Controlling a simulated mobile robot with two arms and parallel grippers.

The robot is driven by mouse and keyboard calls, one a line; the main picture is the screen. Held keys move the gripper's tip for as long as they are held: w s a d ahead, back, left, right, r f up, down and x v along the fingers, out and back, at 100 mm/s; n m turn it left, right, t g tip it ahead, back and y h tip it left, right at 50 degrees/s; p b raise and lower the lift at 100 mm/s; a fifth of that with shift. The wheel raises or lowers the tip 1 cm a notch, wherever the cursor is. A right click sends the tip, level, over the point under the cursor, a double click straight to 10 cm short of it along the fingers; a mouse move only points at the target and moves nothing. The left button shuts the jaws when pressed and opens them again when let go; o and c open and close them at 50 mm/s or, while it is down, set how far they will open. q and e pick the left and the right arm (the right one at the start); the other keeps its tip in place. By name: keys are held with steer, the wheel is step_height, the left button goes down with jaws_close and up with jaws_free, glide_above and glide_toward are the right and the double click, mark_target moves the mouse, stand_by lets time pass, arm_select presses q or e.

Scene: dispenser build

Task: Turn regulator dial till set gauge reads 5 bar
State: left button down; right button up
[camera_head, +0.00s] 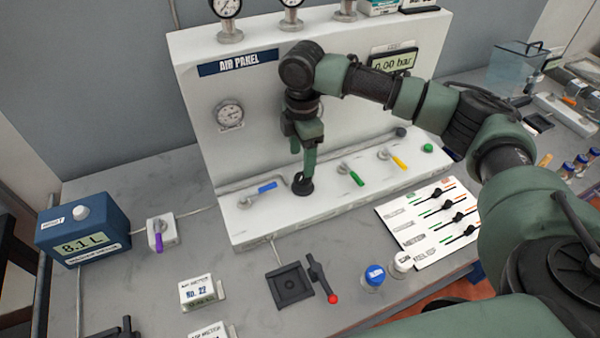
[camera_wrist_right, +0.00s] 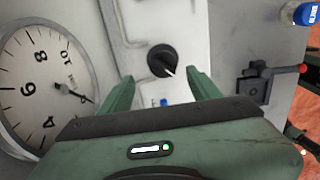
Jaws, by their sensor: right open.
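The black regulator dial (camera_head: 302,186) sits on the sloped front ledge of the white air panel (camera_head: 345,205). It also shows in the right wrist view (camera_wrist_right: 162,61), with a pale pointer mark. My right gripper (camera_head: 305,165) reaches down over the dial. In the wrist view the right gripper (camera_wrist_right: 160,74) is open, with the dial beyond and between its fingertips; contact is not visible. A round gauge (camera_head: 230,115) is on the panel face left of the arm. The gauge (camera_wrist_right: 45,85) fills the wrist view's left; its needle points lower right, and the exact reading is unclear. My left gripper is not visible.
Blue (camera_head: 262,190), green (camera_head: 350,173) and yellow (camera_head: 391,158) valve levers flank the dial on the ledge. A digital display (camera_head: 393,62) reads 0.00 bar.

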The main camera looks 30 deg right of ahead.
mark_target(303, 178)
steer(key=f, duration=0.1)
steer(key=f+p, duration=0.1)
steer(key=f, duration=0.3)
steer(key=shift+s+f, duration=0.25)
steer(key=shift+s, duration=0.1)
steer(key=shift+w+f, duration=0.1)
steer(key=shift+f, duration=0.25)
